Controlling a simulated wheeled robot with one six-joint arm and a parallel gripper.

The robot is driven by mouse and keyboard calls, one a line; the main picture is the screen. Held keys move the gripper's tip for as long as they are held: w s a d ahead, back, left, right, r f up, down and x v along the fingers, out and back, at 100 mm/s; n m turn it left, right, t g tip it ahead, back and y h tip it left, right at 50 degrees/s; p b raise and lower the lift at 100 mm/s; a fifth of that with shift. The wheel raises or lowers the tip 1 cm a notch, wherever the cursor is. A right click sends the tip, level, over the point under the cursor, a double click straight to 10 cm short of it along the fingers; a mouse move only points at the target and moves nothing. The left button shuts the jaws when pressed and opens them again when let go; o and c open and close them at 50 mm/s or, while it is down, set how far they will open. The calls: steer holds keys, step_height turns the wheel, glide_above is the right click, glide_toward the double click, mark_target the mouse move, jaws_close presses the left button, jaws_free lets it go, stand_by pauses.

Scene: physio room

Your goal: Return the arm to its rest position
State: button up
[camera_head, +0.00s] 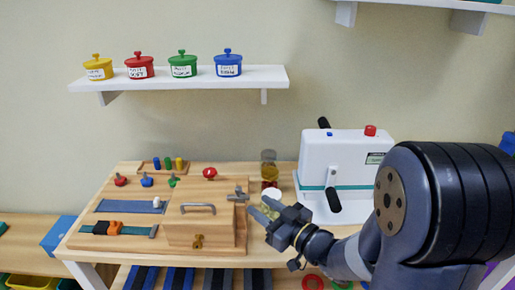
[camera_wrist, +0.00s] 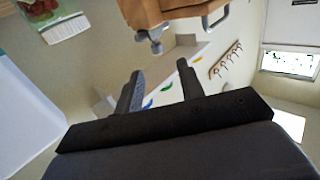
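My gripper (camera_head: 265,212) is at the right end of the wooden activity board (camera_head: 130,242), close to the box with a grey handle (camera_head: 199,236). In the wrist view my gripper (camera_wrist: 159,70) shows two dark fingers standing apart, with no object held between them. My arm reaches in from the lower right of the head view. Something yellowish shows around the fingers in the head view; I cannot tell what it is.
A white machine (camera_head: 325,158) with black handles stands close behind my arm. Stacked small jars (camera_head: 269,172) stand left of it. A wall shelf (camera_head: 190,78) holds red, yellow, green and blue pots. Rolled bands lie below the table.

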mark_target(239, 191)
steer(key=p+x, duration=0.1)
steer(key=x, duration=0.9)
steer(key=shift+d, duration=0.7)
steer(key=shift+r+p, duration=0.1)
steer(key=shift+p, duration=0.25)
